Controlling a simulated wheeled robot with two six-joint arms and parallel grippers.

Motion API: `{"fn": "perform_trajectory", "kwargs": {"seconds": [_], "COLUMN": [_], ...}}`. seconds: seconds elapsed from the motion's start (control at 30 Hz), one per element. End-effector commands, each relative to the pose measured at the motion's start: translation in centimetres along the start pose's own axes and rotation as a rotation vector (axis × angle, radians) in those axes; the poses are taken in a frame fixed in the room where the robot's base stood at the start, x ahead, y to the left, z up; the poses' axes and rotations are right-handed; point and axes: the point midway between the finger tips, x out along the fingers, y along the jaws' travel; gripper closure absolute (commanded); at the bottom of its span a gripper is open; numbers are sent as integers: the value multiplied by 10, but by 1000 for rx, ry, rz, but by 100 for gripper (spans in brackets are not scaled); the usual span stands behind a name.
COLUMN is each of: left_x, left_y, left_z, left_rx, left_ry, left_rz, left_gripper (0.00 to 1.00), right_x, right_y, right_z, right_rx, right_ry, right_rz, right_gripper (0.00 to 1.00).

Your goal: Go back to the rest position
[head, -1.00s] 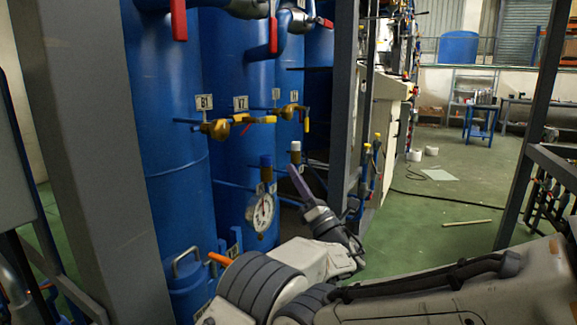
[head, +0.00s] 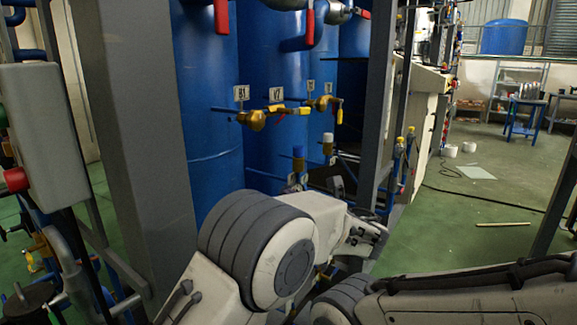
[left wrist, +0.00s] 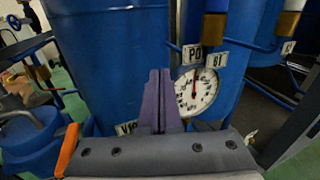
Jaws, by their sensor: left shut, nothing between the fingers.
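My left gripper (left wrist: 158,100) shows in the left wrist view as two purple fingers pressed together, with nothing between them. It points at the blue vessels, just left of a round white pressure gauge (left wrist: 197,92). I cannot tell whether it touches anything. In the head view my left arm's large ribbed joint fills the lower middle and hides the left fingers. My right gripper is not in view.
Tall blue tanks (head: 205,90) with brass valves (head: 252,120) stand close ahead. A grey post (head: 130,130) and a control box (head: 42,135) are at left. An orange handle (left wrist: 67,150) is near the left wrist. Green floor (head: 440,225) is open at right.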

Motion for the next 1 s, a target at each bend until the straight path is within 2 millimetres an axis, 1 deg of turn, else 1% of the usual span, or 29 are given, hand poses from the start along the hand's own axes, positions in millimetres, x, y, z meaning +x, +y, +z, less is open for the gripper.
{"fn": "perform_trajectory", "kwargs": {"seconds": [0.03,0.07,0.1,0.17,0.2,0.27,0.3,0.37,0.4,0.47,0.5,0.6,0.7,0.8,0.97,1.0], "left_x": [-6,-12,-22,-40,-54,-76,-92,-116,-129,-152,-167,-199,-226,-251,-288,-294], "left_y": [20,31,45,64,76,90,98,111,136,167,185,222,250,273,305,310], "left_z": [-4,-13,-24,-39,-48,-58,-63,-70,-85,-96,-102,-116,-127,-137,-152,-150], "left_rx": [-150,-250,-387,-591,-718,-899,-1019,-1191,-1204,-1243,-1268,-1319,-1360,-1397,-1448,-1457], "left_ry": [135,221,330,477,562,671,736,821,847,892,919,969,1009,1041,1081,1088], "left_rz": [25,50,94,178,241,344,421,550,629,749,825,988,1124,1248,1434,1470], "left_gripper": [100,100,100,100,100,100,100,100,100,100,100,100,100,100,100,100], "right_x": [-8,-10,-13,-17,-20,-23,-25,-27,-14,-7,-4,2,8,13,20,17], "right_y": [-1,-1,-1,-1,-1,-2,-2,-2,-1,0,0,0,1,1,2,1], "right_z": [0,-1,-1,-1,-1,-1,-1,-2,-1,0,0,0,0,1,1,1], "right_rx": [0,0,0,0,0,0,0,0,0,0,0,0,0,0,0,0], "right_ry": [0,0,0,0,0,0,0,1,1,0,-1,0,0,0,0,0], "right_rz": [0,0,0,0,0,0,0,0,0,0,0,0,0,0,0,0], "right_gripper": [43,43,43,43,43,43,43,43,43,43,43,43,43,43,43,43]}}
